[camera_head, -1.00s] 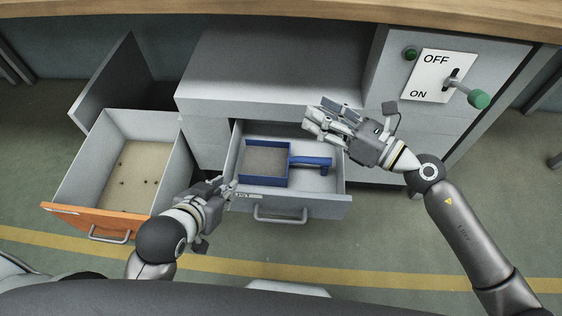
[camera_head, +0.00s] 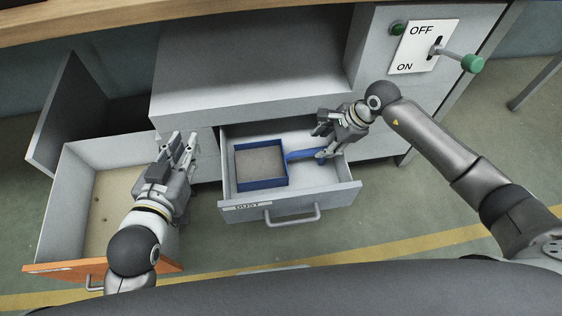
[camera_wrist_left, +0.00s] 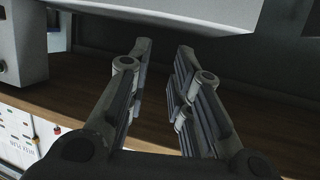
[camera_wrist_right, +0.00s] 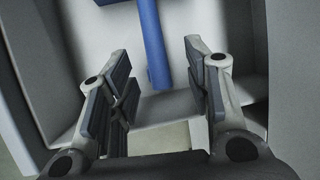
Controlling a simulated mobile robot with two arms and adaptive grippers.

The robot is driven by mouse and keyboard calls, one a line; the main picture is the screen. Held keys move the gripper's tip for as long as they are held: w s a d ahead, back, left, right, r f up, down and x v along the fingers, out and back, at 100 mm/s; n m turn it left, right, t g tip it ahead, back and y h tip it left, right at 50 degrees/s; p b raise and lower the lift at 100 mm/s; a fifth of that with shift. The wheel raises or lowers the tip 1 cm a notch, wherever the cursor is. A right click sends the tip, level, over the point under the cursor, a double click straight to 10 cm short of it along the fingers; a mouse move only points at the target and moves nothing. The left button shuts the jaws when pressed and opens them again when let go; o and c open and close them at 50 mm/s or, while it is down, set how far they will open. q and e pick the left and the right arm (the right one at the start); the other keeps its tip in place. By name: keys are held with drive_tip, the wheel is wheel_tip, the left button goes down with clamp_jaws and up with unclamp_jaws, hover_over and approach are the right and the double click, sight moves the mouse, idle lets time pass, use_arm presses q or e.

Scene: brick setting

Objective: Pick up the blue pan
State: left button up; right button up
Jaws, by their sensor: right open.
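The blue pan (camera_head: 262,183) is a square blue frame with a grey inside and a blue handle (camera_head: 300,155) on its right. It lies in the open grey drawer (camera_head: 336,196) labelled DUST. My right gripper (camera_head: 321,143) is open at the handle's right end. In the right wrist view its fingers (camera_wrist_right: 160,85) stand apart and the blue handle (camera_wrist_right: 151,40) reaches down between them, with no finger seen touching it. My left gripper (camera_head: 181,146) is open and empty above the orange-fronted drawer, left of the pan. The left wrist view shows its fingers apart (camera_wrist_left: 166,65).
The open orange-fronted drawer (camera_head: 52,225) stands at the left. A grey cabinet top (camera_head: 255,70) lies behind the drawers. An ON/OFF panel (camera_head: 415,45) with a green-knobbed lever (camera_head: 472,64) is at the upper right. A wooden worktop (camera_head: 60,24) edges the back.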

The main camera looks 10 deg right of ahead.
sight(314, 151)
drive_tip(key=shift+x, duration=0.95)
drive_tip(key=x, duration=0.1)
drive_tip(key=b+x, duration=0.1)
drive_tip(key=x, duration=0.2)
drive_tip(key=shift+s+a+b, duration=0.25)
drive_tip(key=shift+a+b, duration=0.05)
drive_tip(key=shift+b, duration=0.1)
drive_tip(key=shift+a+f, duration=0.15)
drive_tip(key=shift+f, duration=0.05)
use_arm(q)
wheel_tip(314, 151, up, 9)
drive_tip(key=w+d+t+h, duration=0.1)
drive_tip(key=t+h, duration=0.1)
drive_tip(key=t, duration=0.3)
drive_tip(key=shift+d+t, duration=0.25)
drive_tip(key=shift+t, duration=0.05)
use_arm(e)
clamp_jaws()
